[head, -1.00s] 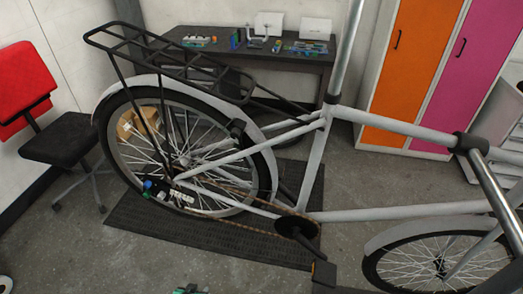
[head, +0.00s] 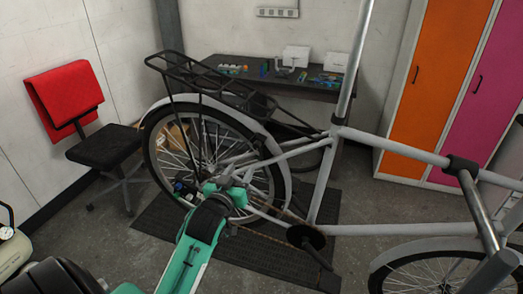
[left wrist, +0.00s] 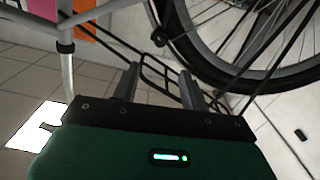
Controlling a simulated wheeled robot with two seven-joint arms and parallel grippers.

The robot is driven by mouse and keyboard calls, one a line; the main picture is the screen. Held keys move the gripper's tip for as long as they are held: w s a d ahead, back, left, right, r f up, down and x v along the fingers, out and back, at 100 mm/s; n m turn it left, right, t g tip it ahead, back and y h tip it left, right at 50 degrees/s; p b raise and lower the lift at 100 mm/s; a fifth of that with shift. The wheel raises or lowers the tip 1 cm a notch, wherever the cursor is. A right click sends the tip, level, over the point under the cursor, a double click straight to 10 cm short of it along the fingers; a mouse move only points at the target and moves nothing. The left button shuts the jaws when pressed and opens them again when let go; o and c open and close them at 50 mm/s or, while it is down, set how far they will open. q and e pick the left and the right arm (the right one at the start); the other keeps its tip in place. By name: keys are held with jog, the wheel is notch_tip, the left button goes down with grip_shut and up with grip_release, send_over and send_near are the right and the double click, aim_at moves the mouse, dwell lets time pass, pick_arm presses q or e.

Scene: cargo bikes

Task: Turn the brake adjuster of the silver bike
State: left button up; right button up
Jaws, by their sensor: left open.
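The silver bike (head: 400,149) stands with its rear wheel (head: 212,124) over a dark mat. A small dark part with blue bits (head: 184,190) sits low by the rear hub. I cannot tell whether it is the brake adjuster. My left gripper (head: 238,172) reaches in front of the rear wheel, near the hub and chainstay, and hides part of them. In the left wrist view its two fingers (left wrist: 158,86) are apart with nothing clearly between them. The rear wheel (left wrist: 205,65) fills the upper right there. My right gripper does not show.
A red and black chair (head: 105,145) stands left of the bike. A dark bench (head: 300,88) with tools is behind it, and orange (head: 430,75) and pink lockers (head: 482,100) stand at right. A compressor (head: 10,245) with a gauge is at lower left.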

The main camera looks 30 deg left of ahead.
aim_at(256, 147)
pick_arm(q)
jog(key=p+x, duration=0.3)
jog(key=x, duration=1)
jog(key=shift+d+p, duration=0.1)
jog(key=shift+p, duration=0.2)
jog(key=shift+c, duration=0.4)
grip_shut()
